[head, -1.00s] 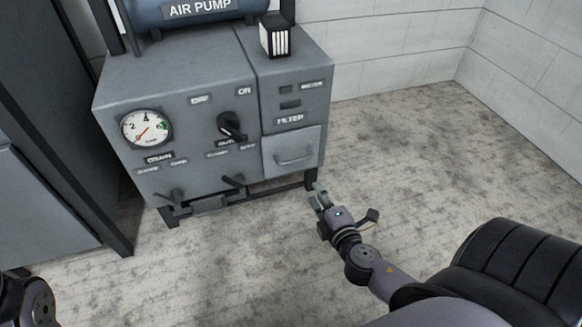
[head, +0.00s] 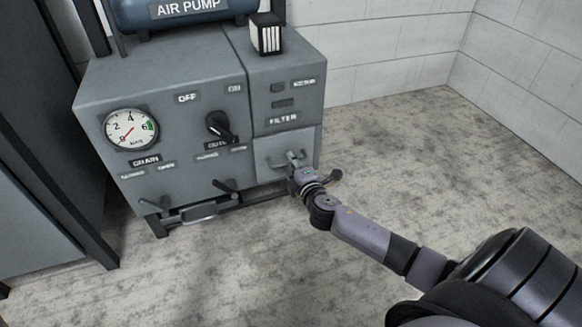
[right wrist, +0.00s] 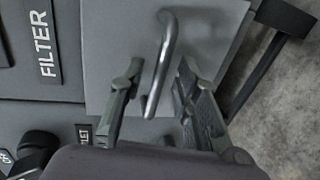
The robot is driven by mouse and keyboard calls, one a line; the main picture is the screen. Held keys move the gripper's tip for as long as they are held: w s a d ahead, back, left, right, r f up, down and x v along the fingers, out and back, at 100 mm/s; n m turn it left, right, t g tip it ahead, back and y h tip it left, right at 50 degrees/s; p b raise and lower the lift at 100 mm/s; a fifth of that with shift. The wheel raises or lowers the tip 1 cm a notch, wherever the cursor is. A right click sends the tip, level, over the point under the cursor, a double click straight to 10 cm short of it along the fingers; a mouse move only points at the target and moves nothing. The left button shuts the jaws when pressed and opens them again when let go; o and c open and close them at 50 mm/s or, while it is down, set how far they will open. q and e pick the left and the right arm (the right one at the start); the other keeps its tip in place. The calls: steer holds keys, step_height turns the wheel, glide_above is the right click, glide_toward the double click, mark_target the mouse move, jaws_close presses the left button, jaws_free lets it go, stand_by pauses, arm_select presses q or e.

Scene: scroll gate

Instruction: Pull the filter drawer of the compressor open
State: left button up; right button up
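The grey compressor (head: 165,90) stands against the wall. Its filter drawer (head: 270,149) is the light grey panel under the FILTER label at the right; it looks closed. My right gripper (head: 293,158) is at the drawer front. In the right wrist view, the drawer (right wrist: 205,25) has a curved bar handle (right wrist: 163,62). The right gripper (right wrist: 160,80) is open, with one finger on each side of the handle and gaps visible. In the head view the gripper hides most of the handle. My left gripper is not in view.
A black and white box (head: 267,35) sits on top of the compressor. A gauge (head: 131,130), a black rotary knob (head: 219,126) and low levers (head: 224,185) are on its front. A dark cabinet (head: 35,120) stands at the left. The floor at the right is clear.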

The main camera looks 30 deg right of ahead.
steer(key=shift+w+d+f, duration=0.1)
steer(key=shift+w, duration=0.3)
jaws_close()
stand_by(0.7)
